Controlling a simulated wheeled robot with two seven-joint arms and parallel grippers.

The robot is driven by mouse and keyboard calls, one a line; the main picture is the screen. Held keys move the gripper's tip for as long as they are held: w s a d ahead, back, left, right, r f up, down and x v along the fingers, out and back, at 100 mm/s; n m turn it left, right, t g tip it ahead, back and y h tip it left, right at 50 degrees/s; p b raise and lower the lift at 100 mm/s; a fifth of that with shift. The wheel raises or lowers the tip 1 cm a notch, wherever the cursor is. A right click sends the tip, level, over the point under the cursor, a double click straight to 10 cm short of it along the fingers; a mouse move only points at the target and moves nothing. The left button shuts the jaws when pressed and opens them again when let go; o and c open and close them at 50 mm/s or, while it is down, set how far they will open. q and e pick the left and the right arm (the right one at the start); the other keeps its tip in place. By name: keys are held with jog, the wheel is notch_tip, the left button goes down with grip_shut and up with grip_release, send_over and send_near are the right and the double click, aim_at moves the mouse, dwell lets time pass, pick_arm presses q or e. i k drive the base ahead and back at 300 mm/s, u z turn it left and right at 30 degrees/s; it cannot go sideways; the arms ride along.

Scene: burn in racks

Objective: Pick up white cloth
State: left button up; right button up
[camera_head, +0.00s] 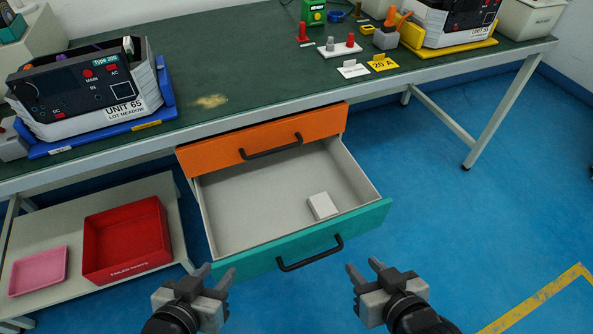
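A small white block-like item (322,206), which may be the folded white cloth, lies in the right part of the open lower drawer (245,212). The drawer has a teal front with a black handle (310,254) and is otherwise bare inside. My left gripper (218,273) is open and empty, in front of the drawer's left front corner. My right gripper (363,268) is open and empty, in front of the teal front, to the right of the handle. Both are apart from the white item.
The orange upper drawer (225,154) is shut above the open one. The green bench top (240,60) carries Unit 65 (85,90) on a blue tray and another unit (455,20) at right. A red bin (125,238) and pink tray (38,270) sit on the lower shelf. Floor at right is clear.

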aim_at(322, 206)
jog(key=z, duration=1.65)
jog(key=k, duration=1)
jog(key=u, duration=1.6)
jog(key=i, duration=1)
